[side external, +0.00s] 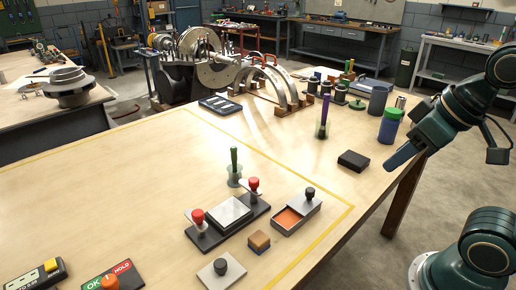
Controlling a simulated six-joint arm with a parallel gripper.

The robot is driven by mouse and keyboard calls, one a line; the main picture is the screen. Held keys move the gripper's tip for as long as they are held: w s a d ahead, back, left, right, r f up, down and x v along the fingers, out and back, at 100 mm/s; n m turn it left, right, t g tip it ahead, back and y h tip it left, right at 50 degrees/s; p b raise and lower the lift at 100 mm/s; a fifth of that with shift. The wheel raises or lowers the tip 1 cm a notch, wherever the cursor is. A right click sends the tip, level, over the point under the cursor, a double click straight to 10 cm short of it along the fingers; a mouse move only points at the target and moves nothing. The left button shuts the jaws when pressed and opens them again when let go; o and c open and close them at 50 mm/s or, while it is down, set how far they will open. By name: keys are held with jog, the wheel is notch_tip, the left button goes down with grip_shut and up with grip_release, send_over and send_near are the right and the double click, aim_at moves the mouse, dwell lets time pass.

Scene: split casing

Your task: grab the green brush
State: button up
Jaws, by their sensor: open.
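A green brush (234,161) stands upright with its handle up in a small clear holder (234,180) on the table, behind the black fixture with red knobs. My gripper (392,164) is at the right, over the table's right edge, well apart from the brush. It is open and nothing shows between its fingers. The fingers overlap in this view, so the gap between them is hidden.
A fixture with red knobs (228,213), an orange-filled tray (294,217) and a small block (259,241) stand near the brush. A purple-handled tool (324,110), a blue-green jar (389,125) and a black box (353,160) stand farther right. The table's left middle is clear.

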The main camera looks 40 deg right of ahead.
dwell(0.3)
jog(key=w+a+r+m+g+y, duration=0.1)
jog(key=w+r+m, duration=0.15)
jog(key=w, duration=0.25)
jog(key=w+a+r+m, duration=0.2)
jog(key=w+m, duration=0.1)
jog(key=w, duration=0.1)
jog(key=m+g+y, duration=0.2)
jog(key=m+g, duration=0.1)
jog(key=m, duration=1.3)
send_over(235, 147)
jog(key=s+d, duration=0.2)
jog(key=d, duration=0.1)
notch_tip(235, 147, down, 5)
jog(key=shift+w+f+m, duration=0.45)
jog(key=shift+f+m, duration=0.1)
jog(key=shift+x, duration=4.3)
jog(key=shift+s+a, duration=0.1)
